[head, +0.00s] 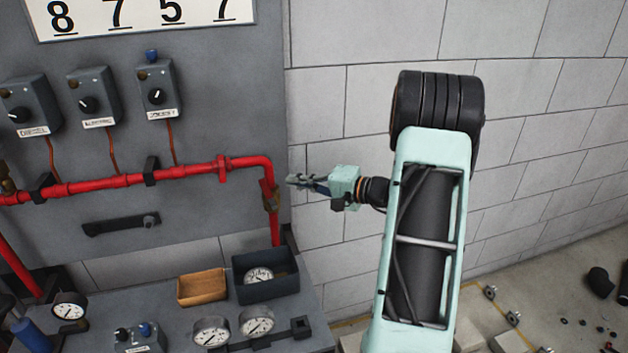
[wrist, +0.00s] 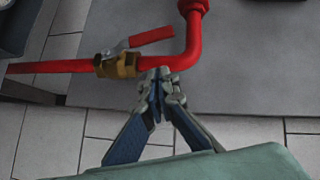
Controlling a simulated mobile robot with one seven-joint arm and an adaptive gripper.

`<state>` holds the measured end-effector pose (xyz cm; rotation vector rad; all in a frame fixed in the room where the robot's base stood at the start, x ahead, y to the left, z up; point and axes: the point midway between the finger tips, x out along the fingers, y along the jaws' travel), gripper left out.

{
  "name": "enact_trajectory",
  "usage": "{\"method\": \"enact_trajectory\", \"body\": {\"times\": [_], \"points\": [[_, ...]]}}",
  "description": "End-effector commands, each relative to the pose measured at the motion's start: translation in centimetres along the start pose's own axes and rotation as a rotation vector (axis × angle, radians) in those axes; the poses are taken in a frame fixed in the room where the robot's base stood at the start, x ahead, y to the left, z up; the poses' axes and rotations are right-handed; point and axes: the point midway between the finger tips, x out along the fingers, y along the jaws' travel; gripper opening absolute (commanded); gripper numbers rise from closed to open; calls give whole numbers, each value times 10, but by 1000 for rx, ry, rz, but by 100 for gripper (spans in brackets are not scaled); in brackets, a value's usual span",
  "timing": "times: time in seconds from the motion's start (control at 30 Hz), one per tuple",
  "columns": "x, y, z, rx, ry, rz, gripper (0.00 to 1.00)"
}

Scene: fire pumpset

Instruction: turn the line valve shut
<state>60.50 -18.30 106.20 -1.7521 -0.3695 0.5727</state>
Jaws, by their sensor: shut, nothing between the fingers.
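The line valve is a brass body (wrist: 117,65) on the red pipe (wrist: 55,66), with a red-gripped lever (wrist: 150,37). In the wrist view the lever lies roughly along the pipe, slightly angled, its free end towards the elbow. In the head view the brass body (head: 271,201) sits on the pipe's downward run; the lever is not clear there. My gripper (head: 291,181) is just right of that run. In the wrist view its fingertips (wrist: 161,76) are together and empty, close to the pipe beside the valve. Whether they touch the pipe, I cannot tell.
Dark control boxes (head: 92,95) hang on the grey panel above the pipe. Below are a brown tray (head: 202,287), a dark bin (head: 266,278) holding a gauge, and loose gauges (head: 211,331). The block wall (head: 335,105) is bare to the right.

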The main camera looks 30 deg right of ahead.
Motion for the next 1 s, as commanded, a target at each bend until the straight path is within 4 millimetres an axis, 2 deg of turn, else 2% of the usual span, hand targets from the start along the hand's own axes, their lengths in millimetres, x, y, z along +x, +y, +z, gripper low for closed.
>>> {"method": "enact_trajectory", "body": {"times": [0.1, 0.3, 1.0], "points": [[15, -2, 13, 3, -2, 0, 0], [28, -1, 26, 1, 0, 0, 0], [29, 2, 24, -20, 2, 18, 0]]}}
